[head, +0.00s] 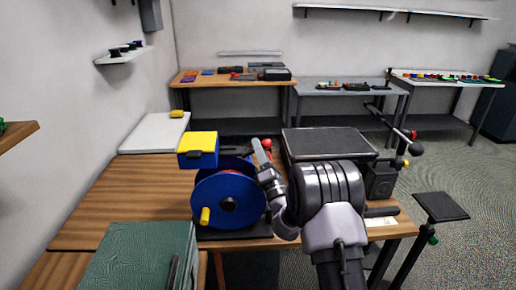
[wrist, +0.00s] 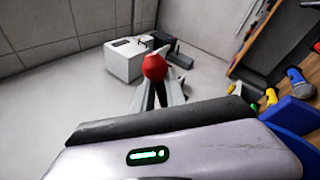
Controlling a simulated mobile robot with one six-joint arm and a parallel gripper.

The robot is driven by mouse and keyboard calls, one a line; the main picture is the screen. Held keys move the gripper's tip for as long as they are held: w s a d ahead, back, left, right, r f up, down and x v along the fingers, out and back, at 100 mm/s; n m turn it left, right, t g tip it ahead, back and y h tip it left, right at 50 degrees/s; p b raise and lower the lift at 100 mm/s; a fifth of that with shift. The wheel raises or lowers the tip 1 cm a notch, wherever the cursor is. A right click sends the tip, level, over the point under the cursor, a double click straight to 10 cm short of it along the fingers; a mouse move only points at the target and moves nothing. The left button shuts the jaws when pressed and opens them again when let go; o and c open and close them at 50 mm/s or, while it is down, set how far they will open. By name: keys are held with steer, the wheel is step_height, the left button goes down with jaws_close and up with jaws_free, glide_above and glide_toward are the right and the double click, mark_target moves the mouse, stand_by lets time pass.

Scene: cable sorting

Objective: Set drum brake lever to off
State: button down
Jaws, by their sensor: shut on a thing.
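The blue drum (head: 222,203) with a yellow crank knob (head: 205,216) stands on the wooden table. The brake lever's red ball knob (head: 266,143) shows just behind and right of the drum. My gripper (head: 264,155) reaches in from the right beside the drum, with its fingers at the knob. In the wrist view the red knob (wrist: 154,66) sits at the tips of my fingers, which are shut on it. The lever's shaft is mostly hidden, and I cannot read any brake marking.
A yellow-topped blue box (head: 198,149) stands above the drum. A dark flat-topped machine (head: 326,143) stands behind my arm on the right. A green case (head: 140,256) lies at the front left. The wooden table (head: 120,205) is bare left of the drum.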

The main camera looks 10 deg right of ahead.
steer(key=shift+d+r, duration=0.1)
steer(key=shift+d, duration=0.05)
steer(key=c, duration=1.3)
jaws_free()
steer(key=shift+d, duration=0.15)
steer(key=shift+c, duration=0.2)
steer(key=b+v, duration=0.4)
steer(key=v, duration=1.3)
steer(key=shift+s, duration=0.15)
